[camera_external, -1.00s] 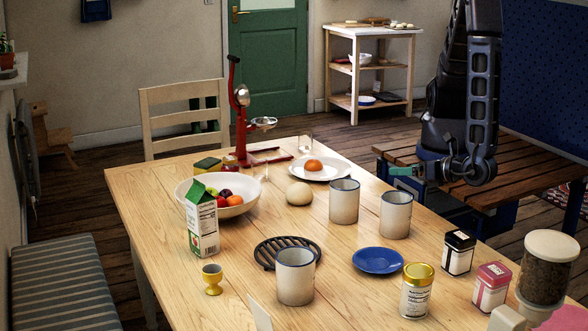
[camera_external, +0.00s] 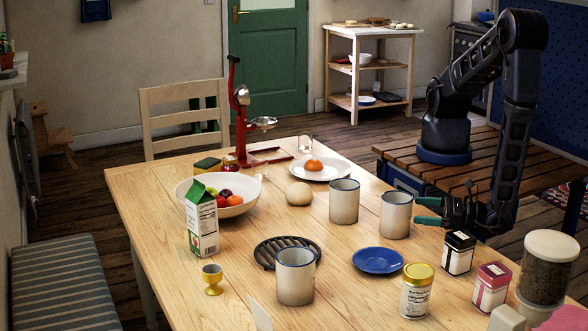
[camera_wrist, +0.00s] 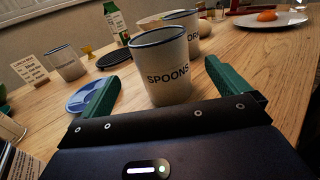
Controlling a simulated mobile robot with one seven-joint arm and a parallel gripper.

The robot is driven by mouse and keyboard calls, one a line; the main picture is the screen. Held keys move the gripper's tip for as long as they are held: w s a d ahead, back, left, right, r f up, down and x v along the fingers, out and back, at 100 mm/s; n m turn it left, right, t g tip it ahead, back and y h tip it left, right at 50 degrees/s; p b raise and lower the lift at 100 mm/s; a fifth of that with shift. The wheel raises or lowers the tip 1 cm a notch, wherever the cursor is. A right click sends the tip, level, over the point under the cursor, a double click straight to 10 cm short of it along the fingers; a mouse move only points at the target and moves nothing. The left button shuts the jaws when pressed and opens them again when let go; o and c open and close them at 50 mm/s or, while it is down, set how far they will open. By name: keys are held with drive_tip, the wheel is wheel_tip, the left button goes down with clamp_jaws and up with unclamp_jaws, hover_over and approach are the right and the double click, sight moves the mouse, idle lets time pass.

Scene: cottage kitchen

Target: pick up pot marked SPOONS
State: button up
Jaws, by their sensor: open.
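The pot marked SPOONS (camera_wrist: 165,72) is a cream cylinder with a dark blue rim, upright on the wooden table. It is centred ahead of my gripper in the wrist view. In the external view it is the rightmost of three similar pots (camera_external: 395,216). My gripper (camera_external: 421,211) is open and empty, low over the table's right edge, its green fingers pointing at the pot. In the wrist view the fingers (camera_wrist: 160,76) lie to either side of the pot; I cannot tell whether the tips reach past its near side. The pot's lettering is hidden in the external view.
A second lettered pot (camera_wrist: 190,32) stands close behind; a third (camera_external: 296,277) stands by a black trivet (camera_external: 268,264). A blue plate (camera_external: 378,261) lies in front of the SPOONS pot. A black-lidded tin (camera_external: 459,254) stands close to my gripper. An orange (camera_external: 313,164) rests on a white plate.

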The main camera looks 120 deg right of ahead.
sight(396, 207)
drive_tip(key=shift+x, duration=4)
drive_tip(key=shift+d, duration=0.1)
drive_tip(key=c, duration=1.3)
